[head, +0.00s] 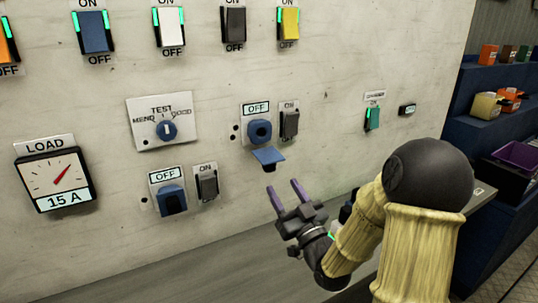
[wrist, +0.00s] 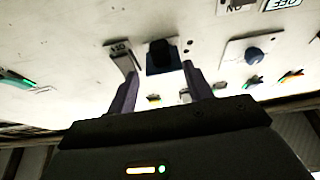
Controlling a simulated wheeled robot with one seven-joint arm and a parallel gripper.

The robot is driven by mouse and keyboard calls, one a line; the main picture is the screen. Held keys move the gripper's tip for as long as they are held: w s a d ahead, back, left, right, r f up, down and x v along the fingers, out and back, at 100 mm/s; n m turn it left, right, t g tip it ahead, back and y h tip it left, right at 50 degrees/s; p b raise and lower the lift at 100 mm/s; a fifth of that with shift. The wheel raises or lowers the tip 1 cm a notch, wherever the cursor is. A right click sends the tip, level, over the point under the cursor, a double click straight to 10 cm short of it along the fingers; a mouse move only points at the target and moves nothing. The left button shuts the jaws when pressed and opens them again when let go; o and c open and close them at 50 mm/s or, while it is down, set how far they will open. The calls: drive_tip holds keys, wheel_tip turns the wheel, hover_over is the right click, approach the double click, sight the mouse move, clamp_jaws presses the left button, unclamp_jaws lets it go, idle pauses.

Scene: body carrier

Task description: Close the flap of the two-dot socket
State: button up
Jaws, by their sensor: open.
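The two-dot socket (head: 259,130) is the upper blue one on the wall panel in the head view, with two dark dots at its left. Its blue flap (head: 268,157) is open, jutting out below the round opening. In the wrist view, which is upside down, the flap (wrist: 160,55) looks dark between my fingers. My gripper (head: 283,187) is open and empty, below the flap and in front of the panel. Its fingers point up towards the panel. I see no contact with the flap.
A grey switch (head: 289,124) sits right of the socket. A one-dot socket (head: 172,200) and another switch (head: 207,184) are lower left. The test knob (head: 166,130) and load meter (head: 53,179) are further left. Shelves with bins (head: 517,155) stand at right.

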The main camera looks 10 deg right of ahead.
sight(272, 169)
drive_tip(key=p+x, duration=0.2)
drive_tip(key=x, duration=0.7)
drive_tip(key=shift+w+r, duration=0.1)
clamp_jaws()
